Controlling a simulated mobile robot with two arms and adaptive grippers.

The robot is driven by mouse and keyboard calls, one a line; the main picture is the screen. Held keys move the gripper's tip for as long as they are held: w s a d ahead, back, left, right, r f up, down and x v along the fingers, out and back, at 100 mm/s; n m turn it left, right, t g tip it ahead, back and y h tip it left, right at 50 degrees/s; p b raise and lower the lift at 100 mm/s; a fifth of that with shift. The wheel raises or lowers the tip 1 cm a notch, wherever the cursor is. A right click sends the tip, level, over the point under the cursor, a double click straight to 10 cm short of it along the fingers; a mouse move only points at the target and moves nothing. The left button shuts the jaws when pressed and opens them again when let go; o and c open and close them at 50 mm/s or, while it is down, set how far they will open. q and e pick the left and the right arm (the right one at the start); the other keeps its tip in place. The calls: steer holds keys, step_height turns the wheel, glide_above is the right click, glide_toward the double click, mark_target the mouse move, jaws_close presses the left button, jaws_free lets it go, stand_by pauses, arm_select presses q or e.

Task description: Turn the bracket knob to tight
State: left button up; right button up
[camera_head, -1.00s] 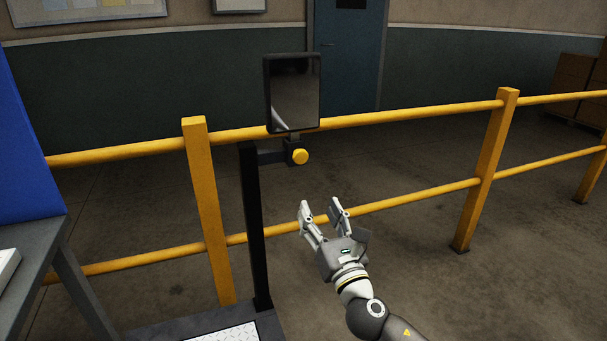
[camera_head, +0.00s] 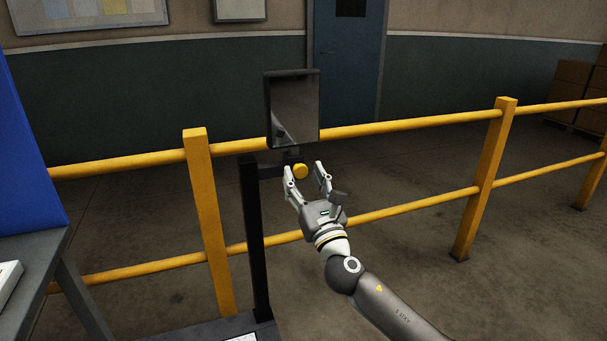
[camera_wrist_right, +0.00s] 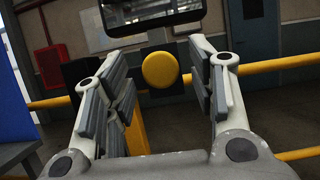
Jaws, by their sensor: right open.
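The bracket knob (camera_head: 300,171) is a round yellow knob on a dark bracket (camera_head: 270,172) under a black-framed screen (camera_head: 293,108). In the right wrist view the knob (camera_wrist_right: 160,70) shows face-on between the two fingers, a little beyond their tips. My right gripper (camera_head: 306,171) is open and empty, with its fingertips just in front of the knob, one to each side. Whether a finger touches the knob cannot be told, and no mark on the knob shows its setting. My left gripper is not in view.
A black post (camera_head: 255,240) carries the bracket. Yellow railings (camera_head: 400,123) run behind it, with a yellow upright (camera_head: 208,220) to its left. A grey table (camera_head: 35,265) with a blue panel (camera_head: 25,150) stands at the left.

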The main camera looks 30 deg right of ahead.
steer(key=shift+w+r, duration=0.1)
steer(key=shift+w, duration=0.2)
steer(key=shift+c, duration=0.3)
steer(key=c, duration=0.9)
